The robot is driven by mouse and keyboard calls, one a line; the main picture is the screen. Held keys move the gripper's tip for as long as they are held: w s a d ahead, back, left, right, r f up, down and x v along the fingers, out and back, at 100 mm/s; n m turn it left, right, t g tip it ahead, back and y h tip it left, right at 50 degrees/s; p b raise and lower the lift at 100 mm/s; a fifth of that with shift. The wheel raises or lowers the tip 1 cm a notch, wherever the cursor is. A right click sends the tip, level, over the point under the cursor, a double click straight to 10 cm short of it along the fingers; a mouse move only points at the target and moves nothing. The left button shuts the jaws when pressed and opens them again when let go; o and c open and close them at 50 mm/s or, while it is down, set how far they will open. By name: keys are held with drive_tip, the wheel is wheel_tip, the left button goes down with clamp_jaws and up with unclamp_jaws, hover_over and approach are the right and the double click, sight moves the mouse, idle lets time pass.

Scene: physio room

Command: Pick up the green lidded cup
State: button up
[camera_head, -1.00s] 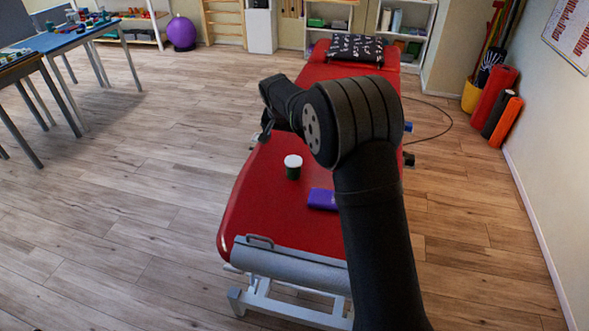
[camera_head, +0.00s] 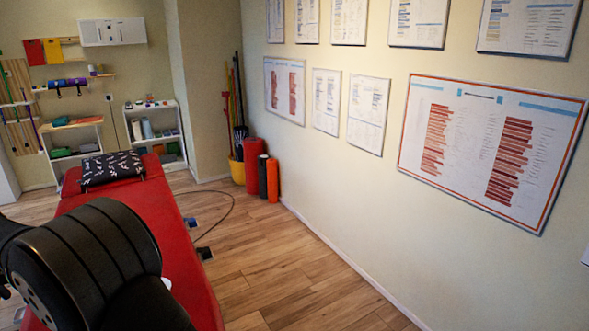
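The green lidded cup cannot be made out for certain now. A small white edge (camera_head: 167,283) shows on the red treatment table (camera_head: 186,252), just right of my arm; my arm hides most of it, and I cannot tell whether it is the cup's lid. My dark arm fills the lower left and covers much of the table's near part. My gripper's fingers are not visible, as the arm's end runs out past the left edge.
A black patterned pillow (camera_head: 112,169) lies on the table's far end. Red, black and orange rolls (camera_head: 254,163) and a yellow bucket (camera_head: 237,172) stand by the wall. Shelves (camera_head: 155,128) stand behind. The wooden floor right of the table is mostly clear, with a thin cable (camera_head: 233,205).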

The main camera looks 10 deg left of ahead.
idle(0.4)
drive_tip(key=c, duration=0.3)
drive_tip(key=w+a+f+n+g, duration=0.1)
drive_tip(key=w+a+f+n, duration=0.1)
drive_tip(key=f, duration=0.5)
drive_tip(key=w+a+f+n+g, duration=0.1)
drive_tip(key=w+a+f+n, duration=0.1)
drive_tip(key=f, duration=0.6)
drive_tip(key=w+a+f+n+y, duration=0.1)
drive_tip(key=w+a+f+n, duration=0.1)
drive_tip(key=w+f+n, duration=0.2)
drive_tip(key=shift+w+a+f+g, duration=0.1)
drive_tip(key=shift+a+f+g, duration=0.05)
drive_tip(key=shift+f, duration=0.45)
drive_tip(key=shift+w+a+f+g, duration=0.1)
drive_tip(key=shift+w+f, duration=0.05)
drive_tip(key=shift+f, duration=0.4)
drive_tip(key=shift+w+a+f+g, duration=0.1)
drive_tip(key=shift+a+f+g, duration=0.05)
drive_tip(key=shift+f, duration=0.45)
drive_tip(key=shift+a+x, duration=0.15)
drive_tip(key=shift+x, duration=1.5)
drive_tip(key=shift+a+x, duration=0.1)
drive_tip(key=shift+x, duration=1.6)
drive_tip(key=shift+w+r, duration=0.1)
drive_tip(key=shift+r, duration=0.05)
